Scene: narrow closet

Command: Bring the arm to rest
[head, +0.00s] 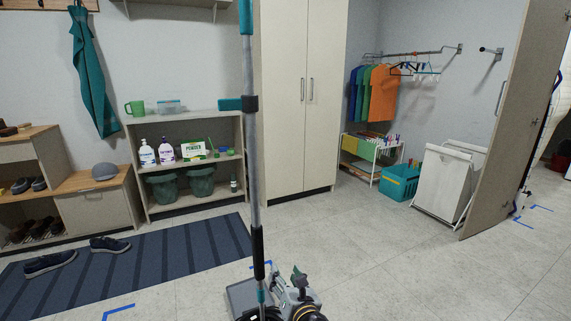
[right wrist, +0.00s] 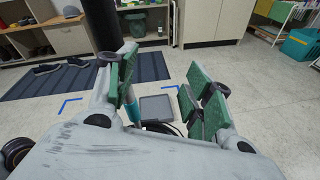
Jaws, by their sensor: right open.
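My right gripper (head: 297,283) is low at the bottom of the head view, beside a tall upright pole. In the right wrist view its green-padded fingers (right wrist: 162,92) are spread apart, with nothing gripped between them. The grey and teal pole (head: 249,160) belongs to a long-handled tool. Its black sleeve (right wrist: 103,22) and a teal lower part (right wrist: 132,112) show beyond the left finger, which hides the stretch between. A flat grey plate (right wrist: 158,107) lies at floor level near the pole's foot. I cannot tell whether a finger touches the pole. My left gripper is not in view.
A striped blue rug (head: 140,262) with dark shoes (head: 50,263) lies at left. Behind stand a shelf with bottles (head: 190,112) and a tall cupboard (head: 298,150). A teal basket (head: 401,183), a white hamper (head: 440,185) and an open door (head: 510,130) are at right. The floor (head: 400,260) at right is clear.

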